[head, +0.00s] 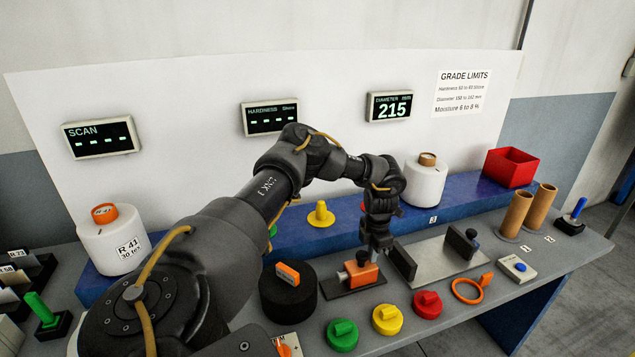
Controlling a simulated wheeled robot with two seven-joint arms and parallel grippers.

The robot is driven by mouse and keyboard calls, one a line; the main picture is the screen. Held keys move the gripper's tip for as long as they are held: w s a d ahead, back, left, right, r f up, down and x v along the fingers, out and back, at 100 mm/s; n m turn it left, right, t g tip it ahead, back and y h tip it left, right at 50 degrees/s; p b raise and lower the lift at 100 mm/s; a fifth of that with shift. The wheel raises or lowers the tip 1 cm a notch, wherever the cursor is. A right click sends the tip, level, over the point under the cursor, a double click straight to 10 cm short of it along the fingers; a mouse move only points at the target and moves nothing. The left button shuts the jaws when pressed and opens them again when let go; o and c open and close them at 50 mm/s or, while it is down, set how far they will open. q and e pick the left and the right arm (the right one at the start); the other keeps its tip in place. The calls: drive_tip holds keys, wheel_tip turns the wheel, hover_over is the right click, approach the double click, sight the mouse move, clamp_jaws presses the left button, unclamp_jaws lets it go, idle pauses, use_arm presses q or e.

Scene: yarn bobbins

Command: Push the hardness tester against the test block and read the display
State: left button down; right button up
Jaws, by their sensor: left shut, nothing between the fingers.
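The hardness display (271,118) on the back panel shows only dashes. An orange block with a dark knob (363,276) sits on a dark plate on the bench; it may be the hardness tester. A thick black cylinder (289,301) with an orange-and-white piece on top stands to its left. I cannot tell for sure which is the test block. My left gripper (376,248) points down, shut and empty, just above and behind the orange block; I cannot tell if it touches. My right gripper is not in view.
A diameter display (390,106) reads 215; a scan display (101,136) shows dashes. White bobbins (425,184) stand on a blue shelf with a red bin (511,167). Green, yellow and red (427,305) knobs line the front. A grey metal plate (440,264) with dark uprights lies right of the gripper.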

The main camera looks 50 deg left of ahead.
sight(350, 268)
use_arm(q)
drive_tip(key=shift+s+a+p, duration=0.2)
drive_tip(key=shift+s+p, duration=0.3)
drive_tip(key=shift+s, duration=0.2)
drive_tip(key=shift+s+a+p, duration=0.15)
drive_tip(key=shift+s+p, duration=0.35)
drive_tip(key=shift+s, duration=0.15)
drive_tip(key=shift+s+a+p, duration=0.2)
drive_tip(key=shift+s+p, duration=0.3)
drive_tip(key=shift+s, duration=0.2)
drive_tip(key=shift+s+a+p, duration=0.25)
drive_tip(key=shift+s+p, duration=0.25)
drive_tip(key=shift+s, duration=0.2)
drive_tip(key=shift+s+a+p, duration=0.2)
drive_tip(key=shift+s+p, duration=0.3)
drive_tip(key=shift+s, duration=0.2)
drive_tip(key=shift+s+a, duration=0.15)
drive_tip(key=shift+s, duration=0.3)
drive_tip(key=shift+s+f+p, duration=0.1)
drive_tip(key=shift+s+p, duration=0.05)
drive_tip(key=shift+p, duration=0.3)
